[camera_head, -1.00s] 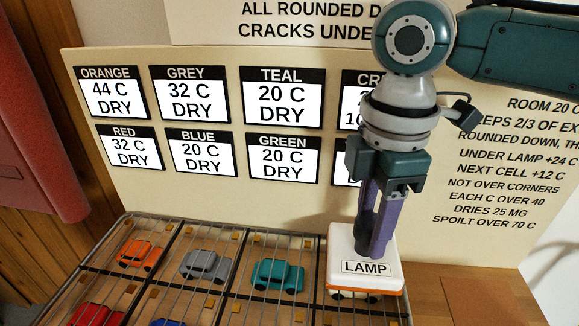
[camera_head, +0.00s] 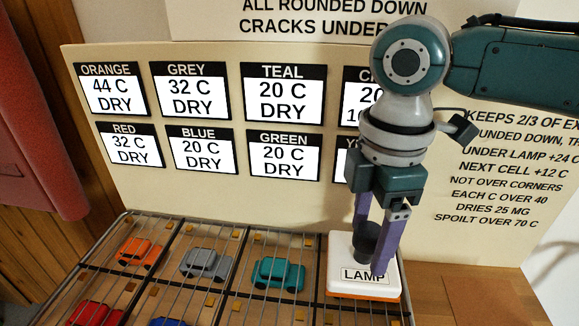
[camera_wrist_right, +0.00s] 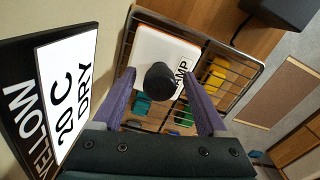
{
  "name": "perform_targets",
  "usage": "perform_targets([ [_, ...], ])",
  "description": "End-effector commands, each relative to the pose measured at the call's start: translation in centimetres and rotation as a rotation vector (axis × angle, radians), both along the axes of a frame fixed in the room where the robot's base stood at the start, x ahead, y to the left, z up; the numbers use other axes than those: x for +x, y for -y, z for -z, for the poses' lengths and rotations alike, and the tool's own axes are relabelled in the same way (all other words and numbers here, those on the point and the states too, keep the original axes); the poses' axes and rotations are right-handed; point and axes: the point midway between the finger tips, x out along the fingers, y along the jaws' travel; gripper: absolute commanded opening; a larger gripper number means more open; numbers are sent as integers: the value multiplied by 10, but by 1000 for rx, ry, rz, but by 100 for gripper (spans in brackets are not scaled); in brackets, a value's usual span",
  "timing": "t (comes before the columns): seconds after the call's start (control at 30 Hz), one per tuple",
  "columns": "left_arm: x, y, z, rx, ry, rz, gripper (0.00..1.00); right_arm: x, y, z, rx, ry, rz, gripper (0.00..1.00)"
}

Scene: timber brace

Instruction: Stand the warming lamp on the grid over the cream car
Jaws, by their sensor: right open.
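The warming lamp (camera_head: 345,250) is a white box with an orange lower edge, a LAMP label and a dark round knob. It stands upright on the wire grid (camera_head: 226,293), in the back-row cell right of the teal car (camera_head: 278,273). It also shows in the wrist view (camera_wrist_right: 160,50). The cream car is hidden, apparently beneath the lamp. My right gripper (camera_head: 369,243) is open, its purple fingers on either side of the knob (camera_wrist_right: 160,82), with visible gaps in the wrist view. My left gripper is not in view.
Orange (camera_head: 139,252), grey (camera_head: 205,264), red (camera_head: 96,314) and blue cars sit under the grid. The wrist view shows the green (camera_wrist_right: 183,118) and yellow (camera_wrist_right: 217,76) cars. A sign board (camera_head: 210,195) with temperature cards stands close behind the grid.

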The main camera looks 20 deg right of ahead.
Motion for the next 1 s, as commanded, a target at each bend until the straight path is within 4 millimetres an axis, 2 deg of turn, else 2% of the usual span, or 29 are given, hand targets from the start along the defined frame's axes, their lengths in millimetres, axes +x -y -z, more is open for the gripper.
perform_targets([
  [0.17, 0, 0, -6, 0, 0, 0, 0, 1, 0, -20, 2, 4, 1, 75],
  [0.5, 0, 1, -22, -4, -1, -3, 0, 1, -1, -95, 2, 4, 0, 75],
  [0.7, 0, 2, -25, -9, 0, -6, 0, 1, -1, -119, 3, 2, 0, 75],
  [0.77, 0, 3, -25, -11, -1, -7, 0, -1, -3, -119, 5, 1, -1, 75],
  [0.87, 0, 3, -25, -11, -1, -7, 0, -8, -18, -106, 26, 11, 2, 75],
  [1.0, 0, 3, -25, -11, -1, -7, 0, -33, -62, -73, 116, 57, 62, 75],
])
